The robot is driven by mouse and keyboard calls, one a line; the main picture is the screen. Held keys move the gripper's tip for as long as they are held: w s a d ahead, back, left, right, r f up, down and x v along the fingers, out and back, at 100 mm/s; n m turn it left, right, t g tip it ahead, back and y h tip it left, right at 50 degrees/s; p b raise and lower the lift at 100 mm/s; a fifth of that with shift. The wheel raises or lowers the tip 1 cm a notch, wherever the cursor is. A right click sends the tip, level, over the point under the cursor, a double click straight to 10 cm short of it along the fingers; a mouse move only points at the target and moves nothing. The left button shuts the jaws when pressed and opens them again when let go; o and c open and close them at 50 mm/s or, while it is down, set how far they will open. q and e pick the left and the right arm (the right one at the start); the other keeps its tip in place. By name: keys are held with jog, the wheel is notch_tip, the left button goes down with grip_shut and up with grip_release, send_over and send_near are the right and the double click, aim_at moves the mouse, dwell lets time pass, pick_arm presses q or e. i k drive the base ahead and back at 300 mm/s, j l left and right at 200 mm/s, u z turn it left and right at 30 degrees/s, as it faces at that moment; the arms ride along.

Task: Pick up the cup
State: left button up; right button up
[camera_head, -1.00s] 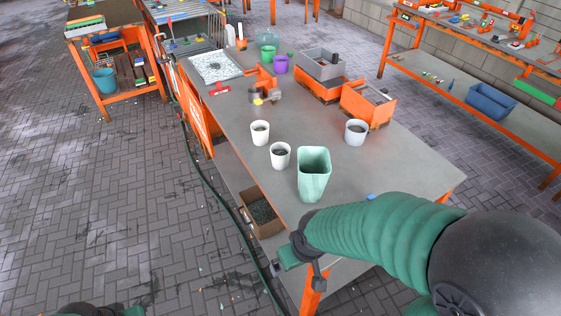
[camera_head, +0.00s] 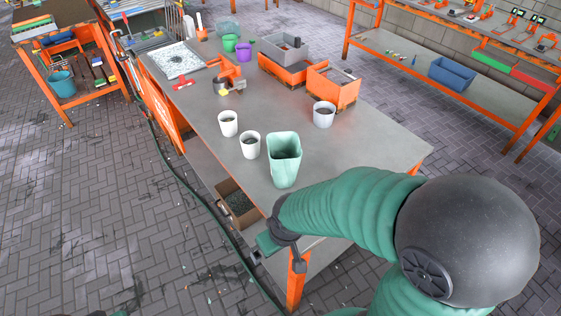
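Several cups stand upright on the grey workbench (camera_head: 370,150). Two white cups stand near its left edge, one farther (camera_head: 228,123) and one nearer (camera_head: 249,145). A light grey cup (camera_head: 324,114) stands to their right. The picture does not show which one is the task's cup. My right gripper (camera_head: 275,257) is near the bench's front left corner, nearer to me than the mint cup and apart from every cup. Its finger opening is not clear. My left gripper is out of view.
Orange and grey bins (camera_head: 333,86) stand beyond the grey cup. An orange tool (camera_head: 228,75), a purple cup (camera_head: 243,50) and a green cup (camera_head: 230,42) are farther back. A cardboard box (camera_head: 238,200) sits below the bench's left edge. The bench's right front is clear.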

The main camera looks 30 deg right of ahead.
aim_at(250, 141)
jog(key=l, duration=0.8)
jog(key=l+u, duration=0.15)
jog(key=l, duration=0.3)
jog(key=k+l+u, duration=0.15)
jog(key=l, duration=0.25)
jog(key=l+u, duration=0.15)
jog(key=l, duration=0.3)
jog(key=k+l+u, duration=0.15)
jog(key=l, duration=0.25)
jog(key=k+l+u, duration=0.15)
jog(key=l, duration=0.25)
jog(key=k+l+u, duration=0.2)
jog(key=l, duration=0.15)
jog(key=i, duration=0.1)
